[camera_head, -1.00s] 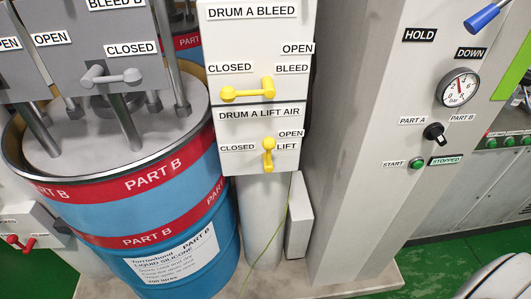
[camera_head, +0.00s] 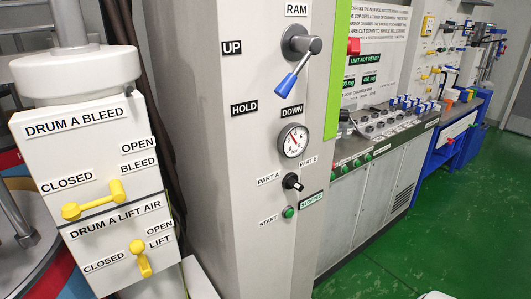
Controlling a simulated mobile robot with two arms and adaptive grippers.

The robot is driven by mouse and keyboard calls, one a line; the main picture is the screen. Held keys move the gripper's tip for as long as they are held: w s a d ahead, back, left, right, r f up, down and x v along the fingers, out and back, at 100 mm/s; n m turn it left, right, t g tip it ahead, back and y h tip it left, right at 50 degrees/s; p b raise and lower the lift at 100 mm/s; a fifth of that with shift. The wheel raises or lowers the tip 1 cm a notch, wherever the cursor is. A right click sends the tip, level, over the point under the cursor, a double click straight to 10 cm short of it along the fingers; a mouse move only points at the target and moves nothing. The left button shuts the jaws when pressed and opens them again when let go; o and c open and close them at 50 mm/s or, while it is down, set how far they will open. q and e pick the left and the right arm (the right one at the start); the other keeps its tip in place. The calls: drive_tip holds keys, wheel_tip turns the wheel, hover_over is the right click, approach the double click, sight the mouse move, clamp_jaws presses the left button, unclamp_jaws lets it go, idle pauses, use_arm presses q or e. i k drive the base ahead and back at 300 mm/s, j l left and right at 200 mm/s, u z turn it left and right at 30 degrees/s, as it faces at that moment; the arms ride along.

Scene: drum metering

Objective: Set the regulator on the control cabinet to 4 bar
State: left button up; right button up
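The grey control cabinet (camera_head: 240,75) stands in the middle. Its front carries a round white pressure gauge (camera_head: 293,140) with a red needle; the reading is too small to tell. Above the gauge is the RAM lever (camera_head: 292,82) with a blue handle pointing down and left, between the HOLD and DOWN labels. Below it are a black PART A / PART B selector (camera_head: 292,182) and a green START button (camera_head: 289,212). No knob labelled as a regulator can be made out. Neither of my grippers shows.
The DRUM A BLEED and DRUM A LIFT AIR box (camera_head: 95,165) with yellow handles stands at left. A red part (camera_head: 353,46) shows beside the cabinet's right edge. A long grey console (camera_head: 370,185) and a blue bench (camera_head: 450,140) recede at right. Green floor (camera_head: 440,235) is clear.

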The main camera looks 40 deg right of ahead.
sight(344, 114)
drive_tip(key=z, duration=1.1)
drive_tip(key=l, duration=1.35)
drive_tip(key=k+z, duration=0.05)
drive_tip(key=k, duration=0.05)
